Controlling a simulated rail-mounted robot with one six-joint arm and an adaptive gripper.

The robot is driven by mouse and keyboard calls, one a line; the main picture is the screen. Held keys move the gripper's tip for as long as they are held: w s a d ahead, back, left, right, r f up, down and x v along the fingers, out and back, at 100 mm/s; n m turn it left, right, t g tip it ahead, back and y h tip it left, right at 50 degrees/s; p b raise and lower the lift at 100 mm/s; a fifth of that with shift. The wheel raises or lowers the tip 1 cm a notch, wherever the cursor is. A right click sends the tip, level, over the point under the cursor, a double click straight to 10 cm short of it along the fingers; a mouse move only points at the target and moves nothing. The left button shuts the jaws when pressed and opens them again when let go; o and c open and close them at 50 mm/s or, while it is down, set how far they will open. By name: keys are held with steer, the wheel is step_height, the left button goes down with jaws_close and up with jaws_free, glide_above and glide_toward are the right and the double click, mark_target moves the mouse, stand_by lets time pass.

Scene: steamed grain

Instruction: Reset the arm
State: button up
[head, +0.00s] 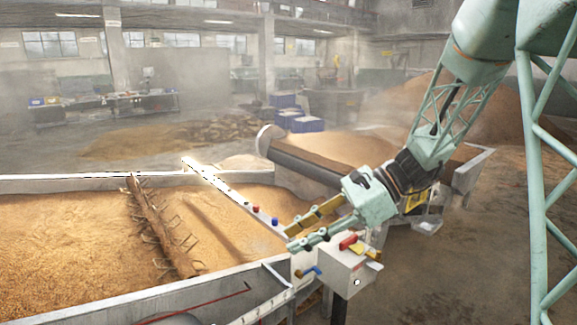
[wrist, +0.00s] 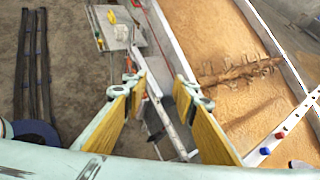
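My gripper (head: 291,238) is at the end of my pale green arm, which reaches in from the right in the head view. It hangs above the corner of the grain bed, near a white control box (head: 345,265). In the wrist view my gripper (wrist: 158,88) shows two yellow-padded fingers set apart, with nothing between them. Beyond the gap lie the bed's edge and a metal post. How far the fingers are from the box or rail is hard to tell.
A grain bed (head: 60,235) with a spiked roller (head: 160,228) fills the left. A white rail (head: 235,198) with red and blue knobs crosses it. A second grain bin (head: 475,165) with a large drum (head: 300,160) stands behind. Bare floor (head: 450,270) lies at right.

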steer(key=s+d+r+n+h, duration=0.3)
steer(key=s+n, duration=0.1)
steer(key=s, duration=0.6)
steer(key=s+d+r+n+h, duration=0.2)
steer(key=s+d+r+n, duration=0.15)
steer(key=s, duration=0.65)
steer(key=s+d+r+n+t+h, duration=0.1)
steer(key=s+d+n+t+h, duration=0.1)
steer(key=s+d, duration=0.4)
steer(key=s+d+r+n+t+h, duration=0.2)
steer(key=s+d+n+h, duration=0.2)
steer(key=s, duration=0.6)
steer(key=shift+s+d+n, duration=0.4)
steer(key=shift+d+n, duration=0.65)
steer(key=shift+d, duration=0.05)
